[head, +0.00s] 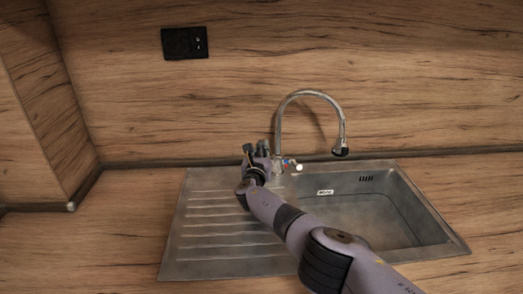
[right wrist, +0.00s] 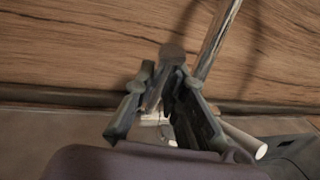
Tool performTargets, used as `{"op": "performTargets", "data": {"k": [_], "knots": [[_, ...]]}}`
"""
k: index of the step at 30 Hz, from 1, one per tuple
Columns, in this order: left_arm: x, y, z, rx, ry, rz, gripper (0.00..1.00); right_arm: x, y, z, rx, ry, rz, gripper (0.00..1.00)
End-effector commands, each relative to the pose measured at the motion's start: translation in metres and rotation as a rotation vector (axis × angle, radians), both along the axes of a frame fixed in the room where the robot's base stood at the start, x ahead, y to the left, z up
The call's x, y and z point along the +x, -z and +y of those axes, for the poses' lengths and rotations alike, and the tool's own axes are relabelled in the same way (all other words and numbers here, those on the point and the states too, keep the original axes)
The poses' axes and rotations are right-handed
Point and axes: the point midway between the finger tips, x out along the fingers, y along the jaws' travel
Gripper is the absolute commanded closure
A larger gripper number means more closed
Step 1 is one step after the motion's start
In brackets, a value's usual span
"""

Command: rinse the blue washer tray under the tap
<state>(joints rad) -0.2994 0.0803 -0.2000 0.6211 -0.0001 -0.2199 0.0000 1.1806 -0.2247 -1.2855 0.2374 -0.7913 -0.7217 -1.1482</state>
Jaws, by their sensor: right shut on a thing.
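The chrome tap (head: 341,122) stands behind the sink, its curved spout ending in a dark nozzle above the basin. No water shows. Its base, with small red and blue marks and a white-ended knob (head: 298,167), is beside my right gripper (head: 258,150). The right gripper is shut at the left side of the tap base, seemingly on the tap handle, which the fingers mostly hide. In the right wrist view, the fingers (right wrist: 165,105) close around a pale part, with the spout pipe (right wrist: 215,40) behind. The blue washer tray and my left gripper are not in view.
The steel sink has an empty-looking basin (head: 370,217) on the right and a ribbed drainboard (head: 215,225) on the left. My right arm crosses in front of the sink and hides part of it. A black socket (head: 184,43) is on the splashback. Counter at left is clear.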

Motion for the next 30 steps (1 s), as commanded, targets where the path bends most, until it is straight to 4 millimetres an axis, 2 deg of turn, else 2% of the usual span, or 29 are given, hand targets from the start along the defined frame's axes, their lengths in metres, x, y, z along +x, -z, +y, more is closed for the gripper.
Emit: {"op": "performTargets", "data": {"k": [5, 12, 16, 29, 30], "knots": [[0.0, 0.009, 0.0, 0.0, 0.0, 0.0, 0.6, -0.002, 0.006, -0.001, 0.001, 0.001, -0.024, 1.0], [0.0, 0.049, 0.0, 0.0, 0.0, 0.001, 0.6, -0.013, 0.018, 0.0, 0.0, -0.001, -0.19, 1.0], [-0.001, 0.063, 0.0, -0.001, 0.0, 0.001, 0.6, -0.017, 0.017, 0.0, 0.003, -0.001, -0.248, 1.0], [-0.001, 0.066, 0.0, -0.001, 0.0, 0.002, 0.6, -0.02, 0.013, 0.0, 0.004, -0.002, -0.278, 1.0], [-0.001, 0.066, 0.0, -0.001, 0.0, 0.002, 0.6, -0.02, 0.013, 0.0, 0.004, -0.002, -0.278, 0.87]]}}
